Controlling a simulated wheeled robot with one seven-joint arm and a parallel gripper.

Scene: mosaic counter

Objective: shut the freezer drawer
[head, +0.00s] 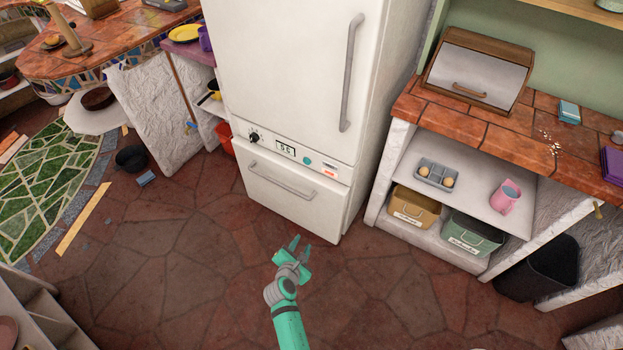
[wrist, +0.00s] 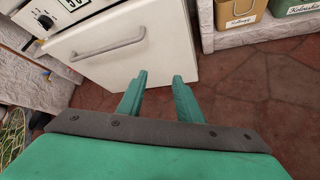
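The freezer drawer (head: 288,192) is the white bottom front of the tall fridge (head: 285,70) in the head view, with a grey bar handle (head: 281,181). It looks close to flush under the control panel; I cannot tell whether a small gap is there. In the wrist view the drawer (wrist: 125,65) and its handle (wrist: 108,45) fill the upper left. My teal gripper (head: 300,244) is in front of the drawer's lower right, fingers apart and empty. In the wrist view its fingertips (wrist: 159,76) point toward the drawer's lower right part, and contact is not clear.
A tiled counter (head: 470,125) with a shelf of bins (head: 413,207) stands to the right. A black bin (head: 538,268) is on the floor there. A dark pot (head: 131,158) and a blue block (head: 146,179) lie left. The stone floor before the fridge is clear.

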